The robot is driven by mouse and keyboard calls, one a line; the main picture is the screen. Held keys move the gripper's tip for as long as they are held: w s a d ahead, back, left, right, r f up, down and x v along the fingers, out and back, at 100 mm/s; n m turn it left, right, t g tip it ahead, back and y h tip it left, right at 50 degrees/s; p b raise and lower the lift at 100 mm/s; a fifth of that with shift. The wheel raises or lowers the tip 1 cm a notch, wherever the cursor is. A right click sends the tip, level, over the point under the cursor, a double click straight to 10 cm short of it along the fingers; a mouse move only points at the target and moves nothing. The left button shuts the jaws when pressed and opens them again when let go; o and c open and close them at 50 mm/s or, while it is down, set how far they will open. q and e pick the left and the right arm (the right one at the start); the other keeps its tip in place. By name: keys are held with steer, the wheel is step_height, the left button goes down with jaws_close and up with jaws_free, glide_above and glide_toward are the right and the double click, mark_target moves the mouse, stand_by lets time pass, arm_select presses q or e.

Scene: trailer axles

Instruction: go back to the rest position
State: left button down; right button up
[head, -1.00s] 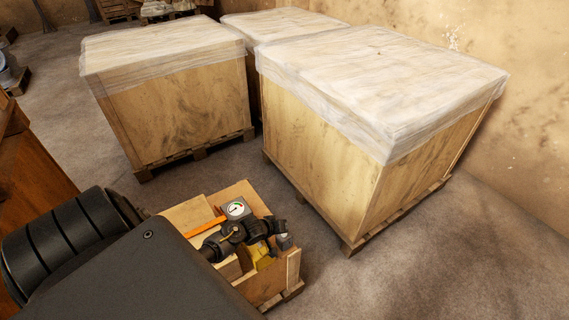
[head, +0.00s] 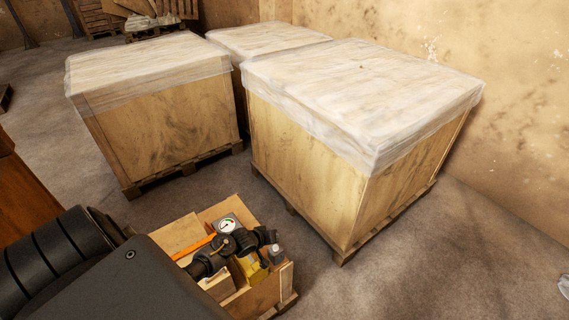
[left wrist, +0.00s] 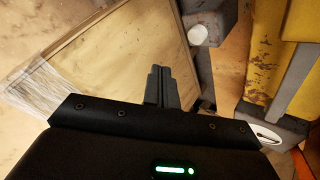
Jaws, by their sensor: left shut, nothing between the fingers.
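My left gripper (left wrist: 162,85) shows in the left wrist view, its two dark fingers together with nothing between them. A wooden panel with clear wrap lies behind and to the left of the fingers. A worn yellow part (left wrist: 267,60) and grey metal are to the right of them. I cannot tell how far the fingers are from these. My right gripper is in no view.
Bare floor (head: 440,270) lies at the right, before the wall.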

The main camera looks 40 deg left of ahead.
arm_select(q)
steer(key=s+d+r+m+g, duration=0.25)
steer(key=s+d+r, duration=0.3)
steer(key=s, duration=0.35)
steer(key=s+d+r+m+g, duration=0.1)
steer(key=s+d+r+m, duration=0.3)
steer(key=s+r, duration=0.3)
steer(key=s+d+r+m+g, duration=0.2)
steer(key=s+d+r+m, duration=0.25)
steer(key=s, duration=0.55)
step_height(320, 180, down, 29)
steer(key=g+b, duration=0.2)
steer(key=b, duration=0.2)
steer(key=s+a+f+b, duration=0.2)
steer(key=s+f, duration=1.5)
steer(key=f, duration=0.1)
steer(key=shift+s+f+n+g+y, duration=0.2)
steer(key=shift+n+g+y, duration=0.1)
steer(key=shift+g+y, duration=0.1)
